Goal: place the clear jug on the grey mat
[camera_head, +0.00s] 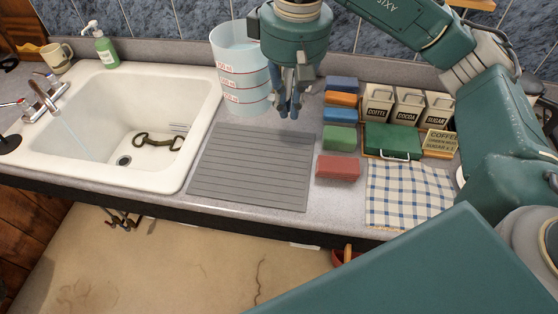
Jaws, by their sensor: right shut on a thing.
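The clear jug (238,70) is a tall, bluish see-through vessel with red volume marks. It is upright at the back of the counter, just behind the grey mat's far left edge. I cannot tell whether its base touches the counter. The grey mat (250,170) is a flat, ribbed rectangle right of the sink, with nothing on it. My right gripper (287,108) points down at the jug's right side and is shut on the jug there. The gripped part is hidden by the fingers. My left gripper is not in view.
A white sink (200,130) lies left of the mat. Several coloured blocks, including a red one (338,167), line its right side. Beyond are labelled canisters (409,106), a green box (392,138) and a checked cloth (408,192). A soap bottle (106,50) and mug (57,57) stand back left.

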